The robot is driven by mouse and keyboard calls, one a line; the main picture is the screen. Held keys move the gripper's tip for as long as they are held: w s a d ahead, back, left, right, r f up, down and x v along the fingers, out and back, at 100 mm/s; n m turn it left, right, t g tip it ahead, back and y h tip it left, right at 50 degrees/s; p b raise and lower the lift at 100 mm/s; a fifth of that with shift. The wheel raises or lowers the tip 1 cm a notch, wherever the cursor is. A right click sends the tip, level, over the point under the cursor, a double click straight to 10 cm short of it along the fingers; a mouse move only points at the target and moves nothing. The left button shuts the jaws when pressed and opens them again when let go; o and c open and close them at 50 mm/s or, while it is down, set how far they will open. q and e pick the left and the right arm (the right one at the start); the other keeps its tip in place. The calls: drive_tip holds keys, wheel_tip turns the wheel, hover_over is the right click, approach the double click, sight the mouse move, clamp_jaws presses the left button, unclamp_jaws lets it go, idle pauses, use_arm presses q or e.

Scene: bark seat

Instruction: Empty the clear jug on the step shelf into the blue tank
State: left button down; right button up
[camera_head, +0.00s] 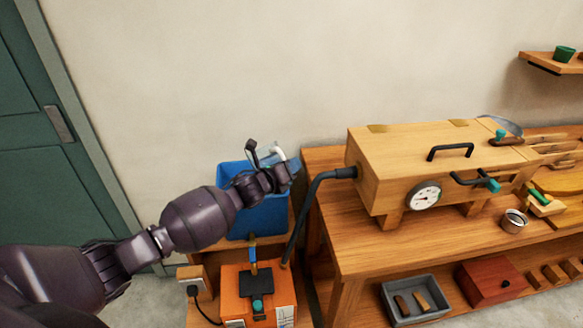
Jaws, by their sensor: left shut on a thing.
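The blue tank (268,217) stands against the wall on a low wooden stand, left of the workbench. My left gripper (273,168) is over the tank's right side, shut on what looks like the clear jug (293,163). Only a pale, see-through bit of the jug shows past the fingers, and the rest is hidden or blends with the blue behind it. I cannot tell its tilt or whether water is in it. My left arm covers part of the tank's front, and the inside of the tank is hidden. My right gripper is not in view.
An orange box (270,296) with a tap stands in front below the tank. A black hose (304,205) runs from the wooden steam box (365,178) close to the tank's right. The workbench (350,240) fills the right. A green door (50,190) is at left.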

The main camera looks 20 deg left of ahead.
use_arm(q)
drive_tip(key=shift+w+a+r, duration=0.1)
drive_tip(key=shift+r, duration=0.35)
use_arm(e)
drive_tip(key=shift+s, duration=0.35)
use_arm(q)
drive_tip(key=shift+w+a+r+n, duration=0.1)
drive_tip(key=shift+a+r+n, duration=0.05)
drive_tip(key=shift+r+n, duration=0.3)
drive_tip(key=shift+w+a+r+n, duration=0.1)
drive_tip(key=shift+a+r+n, duration=0.05)
drive_tip(key=shift+r+n, duration=0.3)
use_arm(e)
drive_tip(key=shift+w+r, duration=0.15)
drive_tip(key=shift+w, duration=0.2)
use_arm(q)
drive_tip(key=shift+a+r+g, duration=0.2)
drive_tip(key=shift+r+g, duration=0.1)
drive_tip(key=shift+r, duration=0.25)
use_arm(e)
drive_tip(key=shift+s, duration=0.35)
use_arm(q)
drive_tip(key=shift+w+a+r+n+h, duration=0.1)
drive_tip(key=shift+a+r+n+h, duration=0.05)
drive_tip(key=shift+r+n, duration=0.25)
drive_tip(key=shift+w+a+r+n+h, duration=0.15)
drive_tip(key=shift+r+n, duration=0.15)
drive_tip(key=shift+r, duration=0.15)
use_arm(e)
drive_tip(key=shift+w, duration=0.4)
